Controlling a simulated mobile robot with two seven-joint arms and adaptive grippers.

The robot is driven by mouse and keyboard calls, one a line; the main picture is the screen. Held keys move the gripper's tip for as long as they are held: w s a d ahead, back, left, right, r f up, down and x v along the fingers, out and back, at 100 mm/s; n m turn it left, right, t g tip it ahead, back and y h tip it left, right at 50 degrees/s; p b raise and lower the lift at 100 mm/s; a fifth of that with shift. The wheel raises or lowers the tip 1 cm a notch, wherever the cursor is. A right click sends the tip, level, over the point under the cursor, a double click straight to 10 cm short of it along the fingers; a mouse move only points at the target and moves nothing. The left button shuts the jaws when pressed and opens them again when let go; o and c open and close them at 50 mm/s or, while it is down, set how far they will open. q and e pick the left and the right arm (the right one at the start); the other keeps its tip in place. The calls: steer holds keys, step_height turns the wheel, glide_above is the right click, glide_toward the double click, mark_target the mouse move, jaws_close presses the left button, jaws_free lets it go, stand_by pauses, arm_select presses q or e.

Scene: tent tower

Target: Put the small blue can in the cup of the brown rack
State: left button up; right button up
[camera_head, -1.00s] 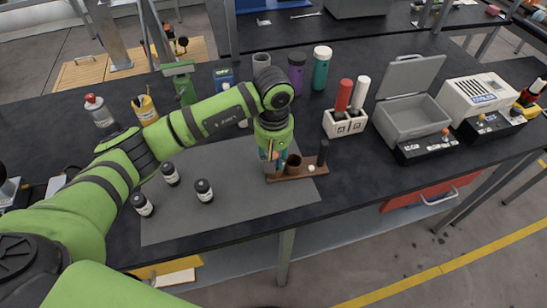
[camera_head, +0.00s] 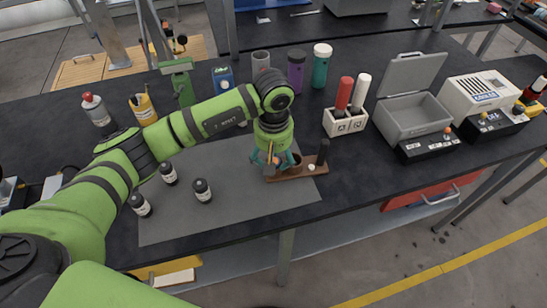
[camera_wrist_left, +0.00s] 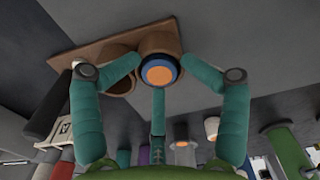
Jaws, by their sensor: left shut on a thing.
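The brown rack (camera_head: 310,171) lies on the grey mat, with a brown cup (camera_head: 293,162) and a black post (camera_head: 323,152). My left gripper (camera_head: 274,164) points down at the rack's left end. In the left wrist view its teal fingers (camera_wrist_left: 160,68) are shut on the small blue can (camera_wrist_left: 174,72), whose orange end faces the camera. A brown cup (camera_wrist_left: 160,42) shows directly behind the can, and the rack's board (camera_wrist_left: 95,38) lies beyond. How deep the can sits in that cup is hidden. My right gripper is not in view.
Several small dark bottles (camera_head: 202,190) stand on the mat (camera_head: 235,210) to the left. A white holder (camera_head: 344,122) with red and white tubes and an open grey box (camera_head: 410,115) stand to the right. The mat's front is clear.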

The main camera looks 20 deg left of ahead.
arm_select(q)
steer(key=shift+s+r+p, duration=0.15)
steer(key=shift+s+p, duration=0.05)
steer(key=shift+p, duration=0.25)
steer(key=shift+r+p, duration=0.5)
steer(key=shift+p, duration=0.15)
steer(key=shift+w+r+b, duration=0.25)
steer(key=shift+r+b, duration=0.2)
steer(key=shift+b, duration=0.3)
step_height(320, 180, up, 11)
steer(key=b, duration=0.3)
steer(key=shift+s, duration=0.1)
